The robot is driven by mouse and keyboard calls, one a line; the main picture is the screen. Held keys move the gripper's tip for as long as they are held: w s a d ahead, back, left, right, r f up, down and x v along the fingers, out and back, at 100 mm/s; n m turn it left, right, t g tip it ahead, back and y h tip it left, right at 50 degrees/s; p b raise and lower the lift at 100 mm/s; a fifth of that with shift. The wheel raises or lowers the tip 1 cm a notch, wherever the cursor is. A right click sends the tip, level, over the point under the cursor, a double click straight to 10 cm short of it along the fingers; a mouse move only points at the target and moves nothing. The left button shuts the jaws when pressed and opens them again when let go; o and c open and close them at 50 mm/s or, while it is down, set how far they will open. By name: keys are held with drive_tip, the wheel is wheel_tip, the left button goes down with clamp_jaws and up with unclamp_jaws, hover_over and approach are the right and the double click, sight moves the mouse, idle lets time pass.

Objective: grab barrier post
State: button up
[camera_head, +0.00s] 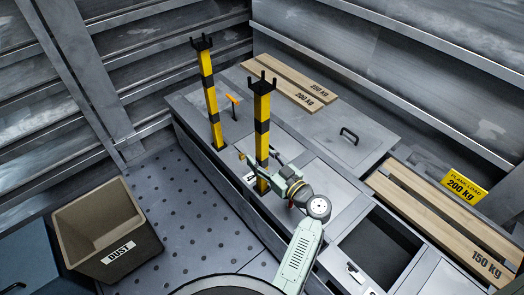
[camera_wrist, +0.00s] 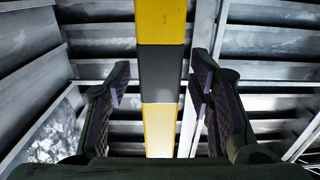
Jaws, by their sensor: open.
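Two yellow-and-black barrier posts stand upright in the head view. The other barrier post (camera_head: 208,95) stands farther back to the left. My gripper (camera_head: 260,168) is at the lower part of the nearer post, coming from the right. In the wrist view my gripper (camera_wrist: 161,85) is open, and the post (camera_wrist: 160,125) runs upright in the gap between the two fingers. Neither finger visibly touches it. The wrist hides part of the post's lower end.
A brown bin marked DUST (camera_head: 108,235) stands on the perforated floor at left. Planks marked 200 and 250 kg (camera_head: 290,82) lie on the grey bench (camera_head: 330,120). Planks marked 150 kg (camera_head: 440,220) lie at right. An open compartment (camera_head: 378,248) is near my arm.

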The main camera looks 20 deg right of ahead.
drive_tip(key=shift+c, duration=0.5)
clamp_jaws()
idle(0.5)
